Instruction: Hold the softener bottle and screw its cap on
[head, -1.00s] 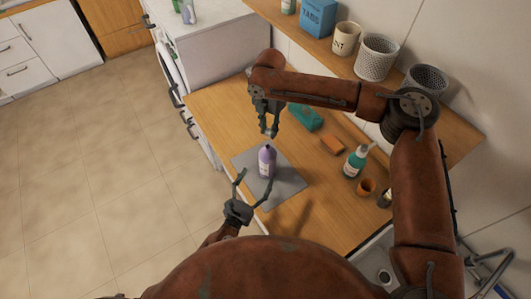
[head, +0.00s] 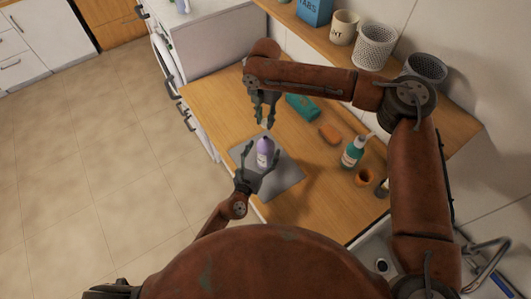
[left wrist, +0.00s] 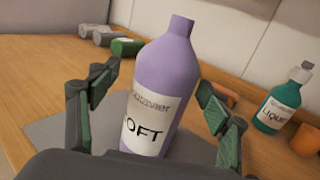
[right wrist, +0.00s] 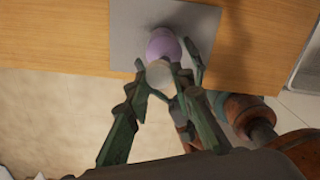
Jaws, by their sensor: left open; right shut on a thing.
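The purple softener bottle (head: 264,155) stands upright on a grey mat (head: 287,176); its white label and bare neck show in the left wrist view (left wrist: 176,60). My left gripper (head: 258,166) is open, with one finger on each side of the bottle. In the left wrist view gaps show between both fingers (left wrist: 155,88) and the bottle. My right gripper (head: 265,121) points down above the bottle, shut on the pale round cap (right wrist: 158,74). In the right wrist view the cap overlaps part of the bottle (right wrist: 164,43); the height between them is hard to tell.
A wall shelf with a mug (head: 344,27) and baskets (head: 374,46) runs behind. The counter's left part is clear.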

